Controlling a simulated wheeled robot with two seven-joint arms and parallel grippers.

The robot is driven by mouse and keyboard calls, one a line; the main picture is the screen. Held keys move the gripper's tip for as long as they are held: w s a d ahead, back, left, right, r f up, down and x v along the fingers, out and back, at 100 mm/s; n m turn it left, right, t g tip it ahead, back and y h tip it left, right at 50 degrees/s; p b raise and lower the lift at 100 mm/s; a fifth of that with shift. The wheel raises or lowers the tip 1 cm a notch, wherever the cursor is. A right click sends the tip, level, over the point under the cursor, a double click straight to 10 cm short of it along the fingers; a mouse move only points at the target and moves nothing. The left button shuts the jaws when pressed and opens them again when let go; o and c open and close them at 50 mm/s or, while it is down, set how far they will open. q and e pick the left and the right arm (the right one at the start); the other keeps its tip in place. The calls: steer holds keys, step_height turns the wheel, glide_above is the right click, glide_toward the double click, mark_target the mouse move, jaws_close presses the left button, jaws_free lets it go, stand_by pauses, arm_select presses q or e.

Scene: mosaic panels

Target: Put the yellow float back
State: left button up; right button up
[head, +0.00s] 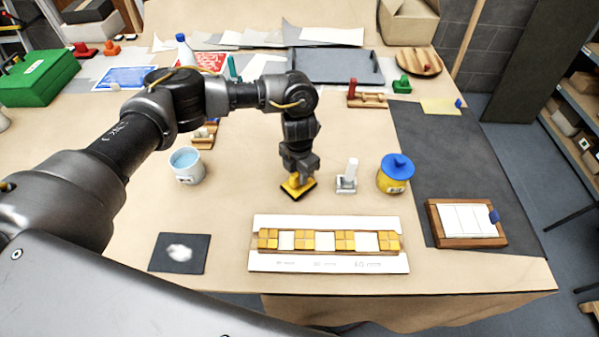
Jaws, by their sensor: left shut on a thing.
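The yellow float (297,184) is a small yellow block with a dark underside. My left gripper (298,172) points down and is shut on it, behind the mosaic panel (328,262). The float is turned at an angle; I cannot tell if its underside touches the table. The panel is a white board with yellow and white tiles in a row. A red float-like tool (353,87) by a wooden rack (372,101) and a green one (402,85) stand at the back right. My right gripper is not in view.
A small grey-white stand (347,178) and a yellow jar with a blue lid (397,180) stand right of the gripper. A white pot of blue liquid (187,168) is left. A wooden tray of white tiles (465,238) lies right, a dark sheet with white powder (160,255) front left.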

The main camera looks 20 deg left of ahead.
arm_select(q)
steer(key=shift+f, duration=0.2)
steer(key=o, duration=0.9)
steer(key=shift+r, duration=0.1)
steer(key=shift+r, duration=0.1)
steer(key=shift+r, duration=0.25)
step_height(320, 180, up, 12)
steer(key=shift+f+b, duration=0.2)
steer(key=shift+b, duration=0.85)
